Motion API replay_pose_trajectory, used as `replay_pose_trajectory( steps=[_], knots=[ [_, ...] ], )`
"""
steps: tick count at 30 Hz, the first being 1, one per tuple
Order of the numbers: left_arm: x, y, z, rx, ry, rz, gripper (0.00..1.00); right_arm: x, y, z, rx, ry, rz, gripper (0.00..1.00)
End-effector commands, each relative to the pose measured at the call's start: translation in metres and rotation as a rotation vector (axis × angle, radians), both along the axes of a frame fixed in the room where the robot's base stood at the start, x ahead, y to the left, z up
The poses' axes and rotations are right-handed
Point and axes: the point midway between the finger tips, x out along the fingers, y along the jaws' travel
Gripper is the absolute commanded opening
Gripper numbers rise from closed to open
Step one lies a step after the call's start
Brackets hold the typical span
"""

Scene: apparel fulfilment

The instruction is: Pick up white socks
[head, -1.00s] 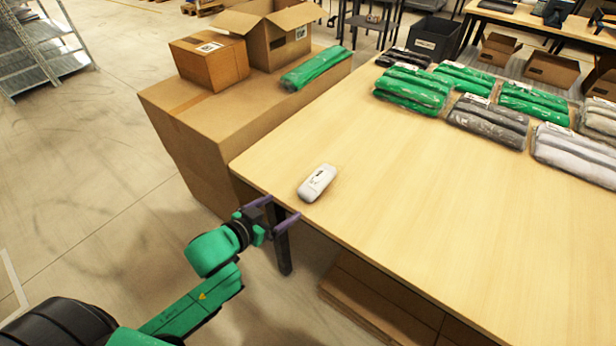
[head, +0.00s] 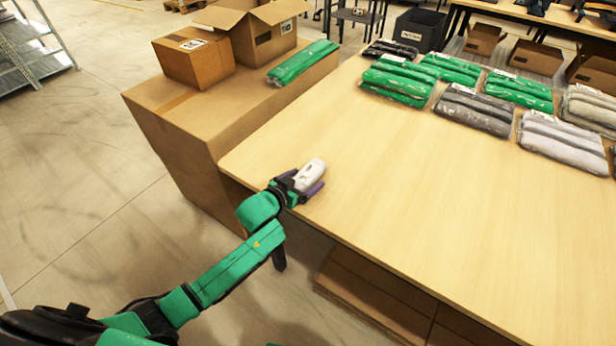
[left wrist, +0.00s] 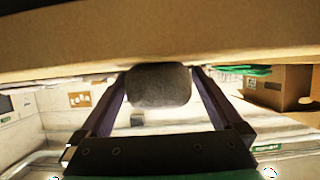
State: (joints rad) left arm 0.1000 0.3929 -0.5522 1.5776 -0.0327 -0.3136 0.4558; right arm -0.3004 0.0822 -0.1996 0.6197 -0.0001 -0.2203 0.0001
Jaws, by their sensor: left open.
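The white socks (head: 310,174) are a small rounded white bundle with a dark printed mark, lying near the left edge of the wooden table (head: 400,210). My left gripper (head: 312,183) is open at the table edge, with its purple fingers on either side of the bundle. In the left wrist view the end of the socks (left wrist: 160,86) looks grey and fuzzy and sits between the two open fingers (left wrist: 161,88). I cannot tell whether either finger touches it. My right gripper is not in view.
Several green, grey and white bagged garments (head: 475,108) lie at the table's back right. A large cardboard box (head: 185,140) stands left of the table, with smaller boxes (head: 197,62) and a green package (head: 302,62) on top. The table middle is clear.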

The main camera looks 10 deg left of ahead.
Motion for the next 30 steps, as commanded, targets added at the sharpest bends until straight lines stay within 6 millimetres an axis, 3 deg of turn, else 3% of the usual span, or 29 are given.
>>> replay_pose_trajectory(
  steps=[2, 3, 9, 10, 11, 18, 23, 26, 30],
  knots=[
    [0.0, 0.0, 0.0, 0.0, 0.0, 0.0, 1.0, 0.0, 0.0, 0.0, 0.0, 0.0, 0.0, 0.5],
    [0.0, 0.0, 0.0, 0.0, 0.0, 0.0, 0.92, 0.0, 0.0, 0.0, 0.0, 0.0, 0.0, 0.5],
    [-0.001, 0.001, 0.0, 0.0, 0.0, 0.0, 0.16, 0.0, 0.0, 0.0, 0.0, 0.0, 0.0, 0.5],
    [-0.001, 0.001, 0.0, 0.0, 0.0, 0.0, 0.14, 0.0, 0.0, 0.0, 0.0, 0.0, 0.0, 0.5],
    [-0.001, 0.001, 0.0, 0.0, 0.0, 0.0, 0.06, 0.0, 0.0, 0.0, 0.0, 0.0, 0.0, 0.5],
    [-0.001, 0.001, 0.003, 0.0, -0.001, 0.0, 0.05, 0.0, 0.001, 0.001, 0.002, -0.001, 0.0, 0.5],
    [0.0, 0.001, 0.024, 0.0, -0.004, -0.001, 0.05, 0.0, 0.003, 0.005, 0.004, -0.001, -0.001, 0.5],
    [0.0, 0.001, 0.055, 0.0, -0.008, -0.001, 0.05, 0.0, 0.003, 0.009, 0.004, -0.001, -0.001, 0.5],
    [0.0, 0.0, 0.111, -0.001, -0.009, -0.001, 0.05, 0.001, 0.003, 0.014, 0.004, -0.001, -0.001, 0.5]
  ],
)
